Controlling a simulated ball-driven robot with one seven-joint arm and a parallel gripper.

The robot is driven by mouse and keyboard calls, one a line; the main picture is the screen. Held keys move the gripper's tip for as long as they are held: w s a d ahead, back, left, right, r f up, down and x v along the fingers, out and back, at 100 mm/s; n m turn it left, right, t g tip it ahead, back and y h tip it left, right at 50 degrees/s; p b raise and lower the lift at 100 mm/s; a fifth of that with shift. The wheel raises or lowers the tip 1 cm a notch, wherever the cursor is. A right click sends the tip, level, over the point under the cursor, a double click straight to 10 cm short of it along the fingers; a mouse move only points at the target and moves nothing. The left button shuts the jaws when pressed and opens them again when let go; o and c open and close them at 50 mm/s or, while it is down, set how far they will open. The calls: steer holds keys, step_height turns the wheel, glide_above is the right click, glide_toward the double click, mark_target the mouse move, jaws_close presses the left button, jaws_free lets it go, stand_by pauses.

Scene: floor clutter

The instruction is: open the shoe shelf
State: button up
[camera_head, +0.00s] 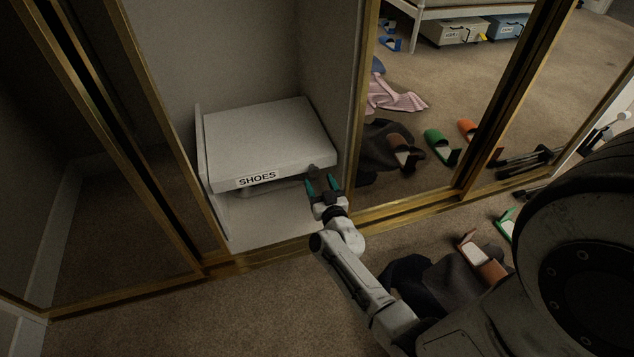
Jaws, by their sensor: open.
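The shoe shelf (270,142) is a white slab low inside the wardrobe, with a "SHOES" label (257,179) on its front edge. A dark gap and the white wardrobe floor (262,214) show below it. My gripper (321,184) is open at the right end of the shelf's front edge, with its teal-lined fingers pointing into the wardrobe. I cannot tell whether a finger touches the shelf. Nothing shows between the fingers.
Gold-framed mirror doors stand left (120,150) and right (440,110) of the opening. A gold sill (290,251) crosses the front. Dark cloth (440,281), an orange-brown shoe (483,257) and a green shoe (507,224) lie on the carpet at right. Carpet at front left is clear.

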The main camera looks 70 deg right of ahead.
steer(key=shift+b+x, duration=0.35)
steer(key=shift+x, duration=1.1)
jaws_close()
